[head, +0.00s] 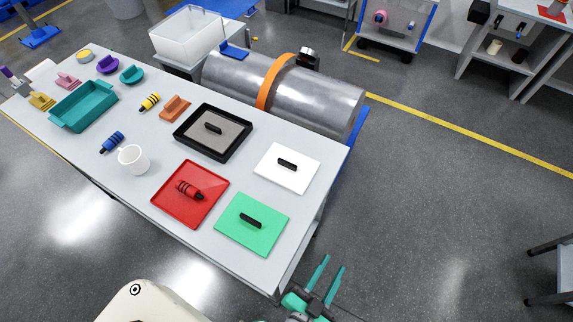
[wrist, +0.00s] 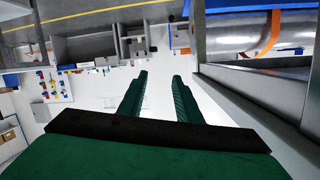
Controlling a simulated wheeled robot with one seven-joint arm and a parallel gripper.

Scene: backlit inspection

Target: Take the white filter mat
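The white filter mat (head: 287,169) lies flat on the right end of the table, with a black handle (head: 287,164) on its top. My gripper (head: 327,273) is off the front right edge of the table, below and to the right of the green mat. Its two green fingers are apart with nothing between them. In the wrist view the open fingers (wrist: 158,80) point at the far room, and the white mat does not show there.
A metal cylinder (head: 318,101) lies behind the table.

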